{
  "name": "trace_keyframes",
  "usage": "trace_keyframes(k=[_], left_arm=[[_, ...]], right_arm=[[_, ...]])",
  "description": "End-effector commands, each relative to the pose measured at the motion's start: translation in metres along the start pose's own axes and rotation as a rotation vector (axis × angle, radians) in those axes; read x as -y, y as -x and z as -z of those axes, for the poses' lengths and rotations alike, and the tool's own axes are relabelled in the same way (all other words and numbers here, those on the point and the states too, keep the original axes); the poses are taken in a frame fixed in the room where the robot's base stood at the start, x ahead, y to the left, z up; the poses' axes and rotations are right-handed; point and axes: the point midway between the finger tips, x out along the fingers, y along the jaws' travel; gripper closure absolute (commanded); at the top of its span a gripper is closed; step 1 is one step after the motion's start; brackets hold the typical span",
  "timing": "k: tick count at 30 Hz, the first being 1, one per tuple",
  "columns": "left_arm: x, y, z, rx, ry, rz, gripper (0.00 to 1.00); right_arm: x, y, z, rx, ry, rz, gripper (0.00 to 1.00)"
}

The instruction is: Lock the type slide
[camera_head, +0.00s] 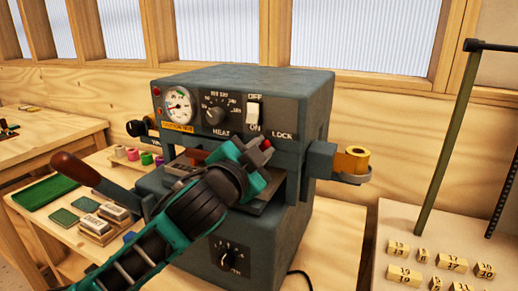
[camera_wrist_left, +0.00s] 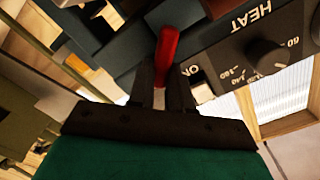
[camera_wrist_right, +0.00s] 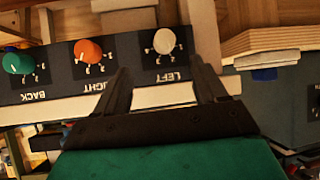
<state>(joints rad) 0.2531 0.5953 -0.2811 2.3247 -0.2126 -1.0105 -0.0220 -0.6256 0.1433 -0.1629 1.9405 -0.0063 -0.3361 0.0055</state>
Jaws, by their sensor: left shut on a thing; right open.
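The foil machine (camera_head: 250,82) is a grey-blue box with a HEAT dial, an OFF/ON switch and the word LOCK on its front. My left gripper (camera_head: 258,148) is at the front, just left of LOCK, shut on a red lever (camera_head: 268,143). The red lever (camera_wrist_left: 167,50) stands between the fingers in the left wrist view. The type slide seems to be the grey plate (camera_head: 268,197) in the slot below, largely hidden by my left arm. My right gripper (camera_wrist_right: 165,85) is open and empty in its wrist view, before a panel (camera_wrist_right: 120,62) with knobs.
A long handle with a brown grip (camera_head: 75,168) sticks out at the machine's left. A yellow foil roll (camera_head: 355,158) sits on its right side. Several type blocks (camera_head: 450,262) lie on the right table. A green tray (camera_head: 45,192) lies at the left.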

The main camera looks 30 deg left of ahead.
Motion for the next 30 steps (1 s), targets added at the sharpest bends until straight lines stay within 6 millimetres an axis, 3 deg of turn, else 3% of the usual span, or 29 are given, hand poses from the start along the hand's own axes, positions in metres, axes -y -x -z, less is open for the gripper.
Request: trace_keyframes(k=[13,14,21,30], left_arm=[[0.0009,-0.0003,0.0001,0.0,0.014,0.002,1.0],[0.0009,-0.0003,0.0001,0.0,0.014,0.002,0.79],[0.0005,-0.0002,0.0002,0.0,0.012,0.001,0.56],[0.0004,-0.0004,0.0001,0.0,0.011,0.0,0.55]], right_arm=[[-0.0001,0.0,0.0006,-0.001,0.0,0.0,0.29],[-0.0001,0.0,0.0006,-0.001,0.0,0.0,0.29],[-0.0001,0.0,0.0007,-0.001,0.0,0.0,0.29],[-0.0002,0.0001,0.001,-0.001,0.0,0.0,0.29]])
